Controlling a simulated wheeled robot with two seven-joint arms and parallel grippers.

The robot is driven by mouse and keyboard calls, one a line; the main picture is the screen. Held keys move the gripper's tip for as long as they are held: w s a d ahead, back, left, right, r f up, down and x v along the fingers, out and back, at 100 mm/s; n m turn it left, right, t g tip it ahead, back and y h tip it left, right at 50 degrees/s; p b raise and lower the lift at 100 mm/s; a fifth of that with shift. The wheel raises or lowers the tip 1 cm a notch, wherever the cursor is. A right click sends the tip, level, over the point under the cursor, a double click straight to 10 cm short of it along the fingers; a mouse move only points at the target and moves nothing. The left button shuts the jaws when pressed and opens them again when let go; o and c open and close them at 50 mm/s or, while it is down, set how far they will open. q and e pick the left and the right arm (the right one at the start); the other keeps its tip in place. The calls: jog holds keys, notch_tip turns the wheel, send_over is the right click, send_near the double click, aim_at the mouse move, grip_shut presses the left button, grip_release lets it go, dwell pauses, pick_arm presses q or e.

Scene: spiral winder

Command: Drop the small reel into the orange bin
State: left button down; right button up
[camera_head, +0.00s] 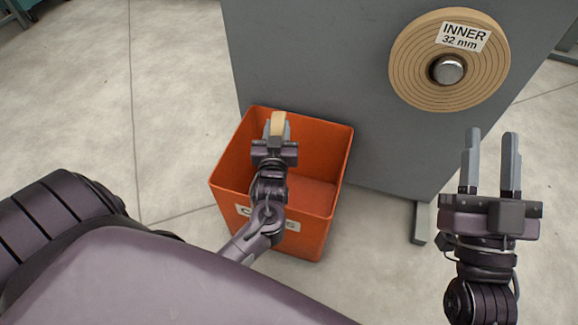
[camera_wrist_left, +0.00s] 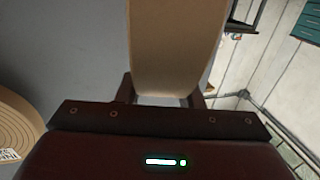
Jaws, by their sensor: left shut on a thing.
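The orange bin (camera_head: 318,235) stands on the floor against the grey panel, with a partly hidden label on its front. My left gripper (camera_head: 277,130) is over the bin's opening and is shut on the small reel (camera_head: 278,122), a tan piece seen edge-on between the fingers. In the left wrist view the small reel (camera_wrist_left: 175,45) fills the top middle, between the fingers. My right gripper (camera_head: 490,165) is open and empty, in front of the panel at the right.
A large tan reel (camera_head: 408,70) labelled "INNER 32 mm" sits on a metal spindle (camera_head: 447,70) on the grey panel (camera_head: 300,60). A foot (camera_head: 421,224) of the panel stands right of the bin. The floor (camera_head: 175,110) left of the bin is clear.

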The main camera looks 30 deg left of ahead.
pick_arm(q)
jog(key=shift+r, duration=0.1)
jog(key=c, duration=1)
grip_release()
jog(key=shift+o, duration=0.5)
jog(key=shift+s+d, duration=0.1)
jog(key=shift+s, duration=0.1)
jog(key=p+v, duration=0.2)
jog(key=v, duration=0.5)
pick_arm(e)
notch_tip(320, 180, down, 14)
jog(key=a+g+h, duration=0.1)
jog(key=g+h, duration=0.1)
jog(key=g, duration=0.5)
jog(key=shift+w+a+h, duration=0.2)
jog(key=shift+w+h, duration=0.15)
jog(key=shift+h, duration=0.05)
pick_arm(q)
jog(key=shift+s+d, duration=0.1)
